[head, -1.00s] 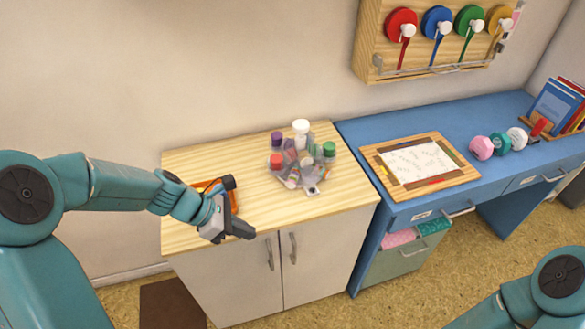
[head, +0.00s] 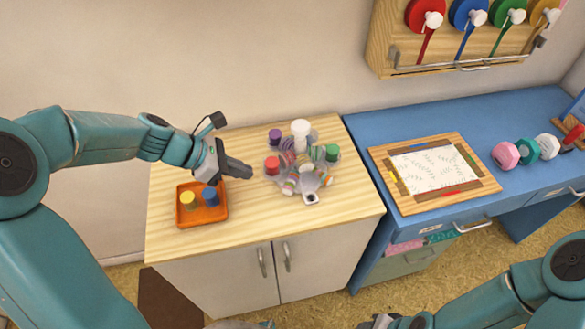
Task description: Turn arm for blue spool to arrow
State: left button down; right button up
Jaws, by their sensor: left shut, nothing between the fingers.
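A grey multi-armed holder (head: 309,194) stands on the wooden cabinet top. It carries a white-topped piece (head: 300,128) and striped spools, with purple, red and green pieces around it. I cannot make out an arrow. A small blue piece (head: 209,195) stands in an orange tray (head: 219,214) beside a yellow piece (head: 188,200). A larger blue spool (head: 468,12) hangs on the wall rack. My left gripper (head: 246,172) is shut and empty, above the cabinet top between the tray and the holder. My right gripper (head: 392,322) shows only partly at the bottom edge.
The blue desk (head: 400,132) at the right bears a wooden-framed board (head: 405,202) and pink, teal and white rolls. The wall rack (head: 378,45) hangs above. The front of the cabinet top (head: 265,222) is clear.

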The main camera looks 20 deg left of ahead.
aim_at(300, 183)
pick_arm(q)
jog(key=b+x, duration=0.1)
jog(key=x, duration=0.8)
jog(key=shift+f, duration=0.35)
jog(key=w+d, duration=0.1)
jog(key=d, duration=0.2)
jog(key=shift+w+r, duration=0.15)
jog(key=shift+w, duration=0.25)
jog(key=shift+w+d, duration=0.3)
jog(key=shift+w, duration=0.15)
jog(key=shift+s, duration=0.15)
pick_arm(e)
jog(key=shift+a+f, duration=0.15)
jog(key=shift+f, duration=0.1)
jog(key=shift+w, duration=0.15)
